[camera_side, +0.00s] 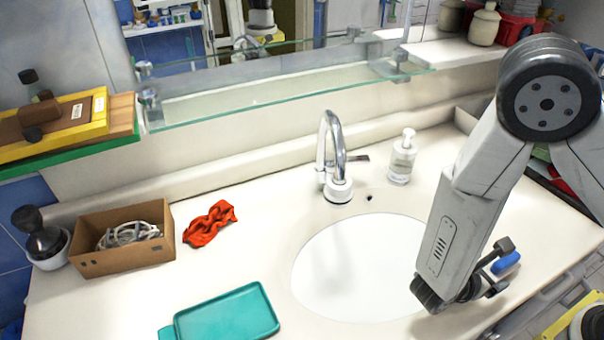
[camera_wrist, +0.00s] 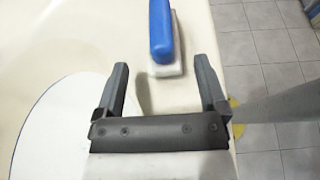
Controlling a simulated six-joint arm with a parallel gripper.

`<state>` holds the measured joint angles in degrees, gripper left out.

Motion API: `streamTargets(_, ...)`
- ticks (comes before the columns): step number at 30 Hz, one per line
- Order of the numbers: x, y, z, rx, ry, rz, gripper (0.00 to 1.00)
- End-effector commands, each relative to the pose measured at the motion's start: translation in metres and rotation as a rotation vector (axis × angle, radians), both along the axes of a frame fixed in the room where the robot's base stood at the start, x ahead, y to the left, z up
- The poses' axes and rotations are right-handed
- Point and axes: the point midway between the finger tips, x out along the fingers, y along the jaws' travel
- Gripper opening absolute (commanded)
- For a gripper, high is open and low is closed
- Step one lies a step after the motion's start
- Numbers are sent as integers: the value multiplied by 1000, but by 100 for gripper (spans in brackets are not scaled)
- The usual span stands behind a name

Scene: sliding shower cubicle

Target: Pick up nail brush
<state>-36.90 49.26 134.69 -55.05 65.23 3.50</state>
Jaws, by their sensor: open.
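The nail brush (camera_wrist: 162,35) has a blue handle and a pale base. In the wrist view it lies on the light countertop, ahead of my gripper and roughly between the lines of its two fingers. In the side view the blue of the brush (camera_side: 505,263) shows at the right, just beyond my gripper (camera_side: 500,268), on the counter right of the basin. My gripper also shows in the wrist view (camera_wrist: 161,85), with its two dark fingers spread wide and nothing between them. The brush's underside is hidden.
The white basin (camera_side: 350,270) lies left of my gripper, with a chrome tap (camera_side: 333,160) and soap bottle (camera_side: 402,158) behind. A teal tray (camera_side: 228,315), red cloth (camera_side: 210,222) and cardboard box (camera_side: 125,238) sit farther left. The counter's edge drops to grey floor tiles (camera_wrist: 265,45).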

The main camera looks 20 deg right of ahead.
Motion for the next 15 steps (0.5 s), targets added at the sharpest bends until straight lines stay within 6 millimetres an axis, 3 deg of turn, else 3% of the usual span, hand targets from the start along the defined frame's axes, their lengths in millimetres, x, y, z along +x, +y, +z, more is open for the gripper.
streamTargets(8,-1,-7,-3,0,1,-2,91)
streamTargets(15,-4,-30,-11,-1,3,-4,91)
